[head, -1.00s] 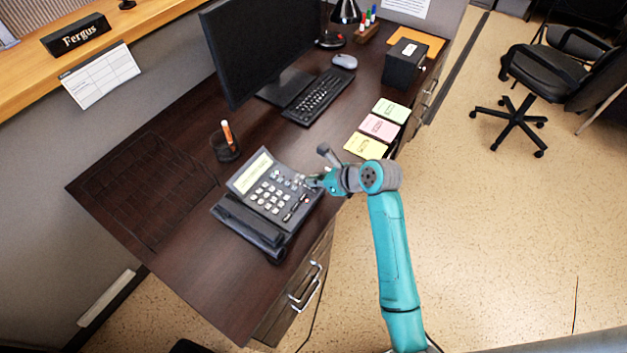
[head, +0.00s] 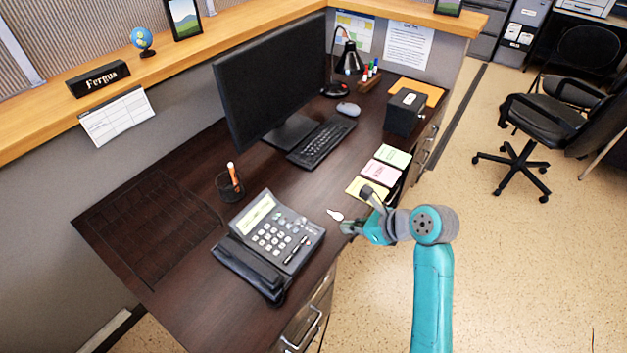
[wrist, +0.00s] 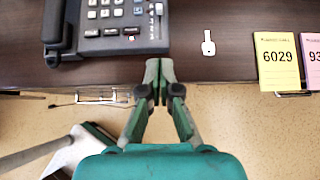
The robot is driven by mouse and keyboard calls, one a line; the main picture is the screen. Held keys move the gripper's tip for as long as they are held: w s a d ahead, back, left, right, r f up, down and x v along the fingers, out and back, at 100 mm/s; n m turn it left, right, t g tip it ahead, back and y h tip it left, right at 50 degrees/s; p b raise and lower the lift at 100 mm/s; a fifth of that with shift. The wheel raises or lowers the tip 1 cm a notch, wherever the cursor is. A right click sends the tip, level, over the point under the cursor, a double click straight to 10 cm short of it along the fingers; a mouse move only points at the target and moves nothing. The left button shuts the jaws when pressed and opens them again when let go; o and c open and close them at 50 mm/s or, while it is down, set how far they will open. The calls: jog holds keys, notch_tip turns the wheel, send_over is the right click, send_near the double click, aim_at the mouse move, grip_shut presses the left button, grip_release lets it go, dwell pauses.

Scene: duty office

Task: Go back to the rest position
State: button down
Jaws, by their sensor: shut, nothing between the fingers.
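My gripper (head: 350,228) is at the front edge of the dark desk (head: 180,275), just right of the desk phone (head: 268,240). In the wrist view my gripper (wrist: 159,66) points at the desk's front edge, with its fingertips together and nothing between them. The key (wrist: 208,43) also shows in the wrist view, apart from the gripper, between the phone (wrist: 120,25) and the yellow note (wrist: 277,60).
Coloured notes (head: 380,172), a black box (head: 404,113), a keyboard (head: 321,142), a monitor (head: 270,80) and a pen cup (head: 230,186) stand on the desk. Drawer handles (head: 302,335) stick out below its front. Floor to the right is open up to an office chair (head: 545,120).

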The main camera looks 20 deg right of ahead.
jog(key=s+a+f+n+t+h, duration=0.2)
jog(key=s+f+n, duration=0.3)
jog(key=s, duration=0.4)
jog(key=s+a+f+n+t+h, duration=0.1)
jog(key=s+a+f+n+h, duration=0.1)
jog(key=s+f+n, duration=0.5)
jog(key=s+r+n+t, duration=0.1)
jog(key=s+r+n, duration=0.3)
jog(key=s, duration=0.3)
jog(key=s+a+r+n+t+h, duration=0.1)
jog(key=s+r+n, duration=0.4)
jog(key=s+n, duration=0.2)
jog(key=s+r+n+t, duration=0.2)
jog(key=s+r+n, duration=0.2)
jog(key=s, duration=0.4)
jog(key=shift+s+a+r+n+h, duration=0.2)
jog(key=shift+r+n+h, duration=0.1)
jog(key=shift+n, duration=0.6)
